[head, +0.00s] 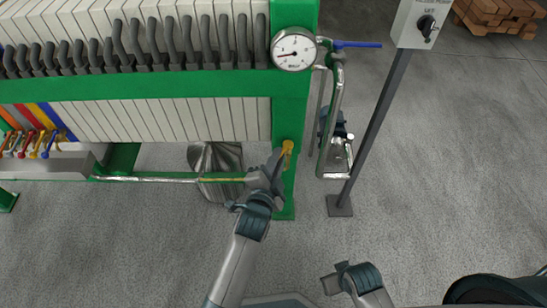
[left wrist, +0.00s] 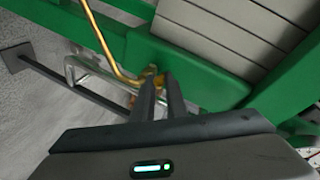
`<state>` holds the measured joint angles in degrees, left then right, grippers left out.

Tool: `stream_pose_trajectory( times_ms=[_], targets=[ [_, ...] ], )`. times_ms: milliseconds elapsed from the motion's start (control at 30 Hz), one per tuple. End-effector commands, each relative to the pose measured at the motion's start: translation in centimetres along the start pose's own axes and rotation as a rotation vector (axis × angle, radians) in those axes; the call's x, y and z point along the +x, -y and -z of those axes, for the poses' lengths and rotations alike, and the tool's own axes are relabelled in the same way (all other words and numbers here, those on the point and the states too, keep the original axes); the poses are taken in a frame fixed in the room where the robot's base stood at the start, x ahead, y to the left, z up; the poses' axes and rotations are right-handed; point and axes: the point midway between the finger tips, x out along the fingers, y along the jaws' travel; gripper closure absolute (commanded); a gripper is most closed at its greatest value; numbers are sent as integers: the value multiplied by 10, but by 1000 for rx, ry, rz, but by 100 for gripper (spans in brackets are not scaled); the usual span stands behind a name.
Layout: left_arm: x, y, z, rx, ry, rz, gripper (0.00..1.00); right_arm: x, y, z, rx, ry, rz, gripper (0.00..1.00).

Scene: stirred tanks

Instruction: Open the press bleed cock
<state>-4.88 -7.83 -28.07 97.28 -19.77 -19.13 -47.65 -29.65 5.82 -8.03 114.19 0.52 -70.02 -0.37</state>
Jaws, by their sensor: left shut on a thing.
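The bleed cock, a small yellow fitting (head: 288,147), sits on the green end post of the filter press. My left gripper (head: 277,160) reaches up to it from below and is shut on its yellow handle. In the left wrist view the two dark fingers (left wrist: 161,92) are close together at the yellow piece (left wrist: 157,80), and they hide part of it. Whether the cock is turned cannot be told.
A white pressure gauge (head: 294,50) and a blue lever (head: 358,44) are above. A silver pipe (head: 335,115) and a grey post with a switch box (head: 409,22) stand to the right. Several coloured levers (head: 35,143) line the left.

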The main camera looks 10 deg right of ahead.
Motion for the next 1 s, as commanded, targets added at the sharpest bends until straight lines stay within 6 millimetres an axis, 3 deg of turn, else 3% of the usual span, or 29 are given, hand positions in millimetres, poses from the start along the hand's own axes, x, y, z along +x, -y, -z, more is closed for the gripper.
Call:
stream_pose_trajectory(
  times_ms=[367, 400, 467, 800, 1000],
  targets=[
    [0, -2, 0, -1, 1, -4, 100, 1, 0, -1, 0, 0, 1, 100],
    [0, -2, 0, -1, 0, -3, 83, 1, 0, -1, 0, 0, 1, 100],
    [0, -2, 0, -1, 1, -3, 69, 1, 0, -1, 0, 1, 1, 100],
    [0, -1, 0, -1, 0, -1, 69, 1, 0, -1, 0, 1, 0, 100],
    [-11, -1, 0, 0, 1, -2, 69, 0, 0, 0, 0, -3, 0, 100]
  ],
)
